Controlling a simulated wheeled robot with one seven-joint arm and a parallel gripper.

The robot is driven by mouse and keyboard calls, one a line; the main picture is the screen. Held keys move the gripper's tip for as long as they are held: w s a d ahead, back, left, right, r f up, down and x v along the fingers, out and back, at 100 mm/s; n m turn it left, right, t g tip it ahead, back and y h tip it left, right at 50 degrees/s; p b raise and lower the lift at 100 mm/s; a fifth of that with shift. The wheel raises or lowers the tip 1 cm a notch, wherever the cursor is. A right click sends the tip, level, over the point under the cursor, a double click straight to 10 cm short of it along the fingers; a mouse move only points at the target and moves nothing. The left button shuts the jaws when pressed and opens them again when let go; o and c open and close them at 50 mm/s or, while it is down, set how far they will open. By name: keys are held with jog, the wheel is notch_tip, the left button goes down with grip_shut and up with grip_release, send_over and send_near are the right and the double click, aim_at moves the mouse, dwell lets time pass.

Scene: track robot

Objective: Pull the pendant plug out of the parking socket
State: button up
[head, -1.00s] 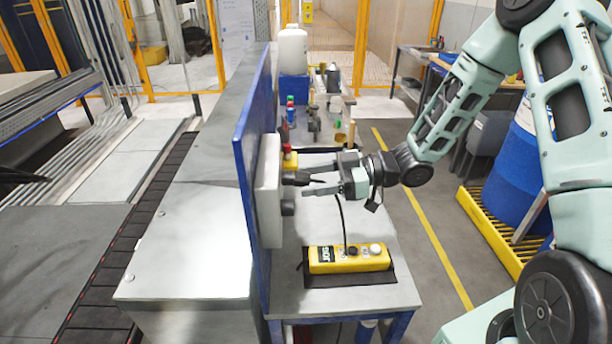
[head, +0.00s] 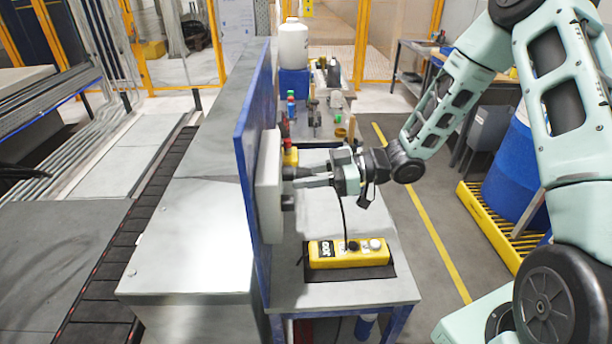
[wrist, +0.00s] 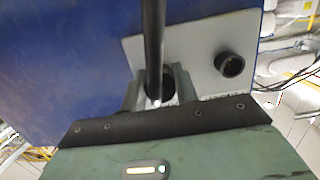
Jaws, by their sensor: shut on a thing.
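The dark pendant plug (head: 289,173) sits against the right face of the pale socket box (head: 268,190) on the blue upright panel. My gripper (head: 303,178) points left and is shut on the plug, with its fingers around it. In the wrist view the plug (wrist: 160,86) shows between the two fingers, partly hidden by the black cable (wrist: 154,35) running across in front. The socket mouth is hidden, but I see no gap between plug and box. The cable hangs to the yellow pendant (head: 348,253), which lies on a dark mat on the bench.
A second dark round fitting (wrist: 230,63) protrudes from the box beside the plug. A red and yellow button unit (head: 289,153) is just behind my fingers. Bottles and small items stand farther back on the bench (head: 345,292). The space above the pendant is mostly clear.

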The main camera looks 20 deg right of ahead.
jog(key=shift+s+d, duration=0.1)
jog(key=shift+d, duration=0.2)
jog(key=shift+f+p+v, duration=0.15)
jog(key=shift+p+v, duration=0.15)
jog(key=shift+v, duration=0.65)
jog(key=shift+f+p+v, duration=0.15)
jog(key=shift+p+v, duration=0.1)
jog(key=shift+v, duration=0.65)
jog(key=shift+d, duration=0.1)
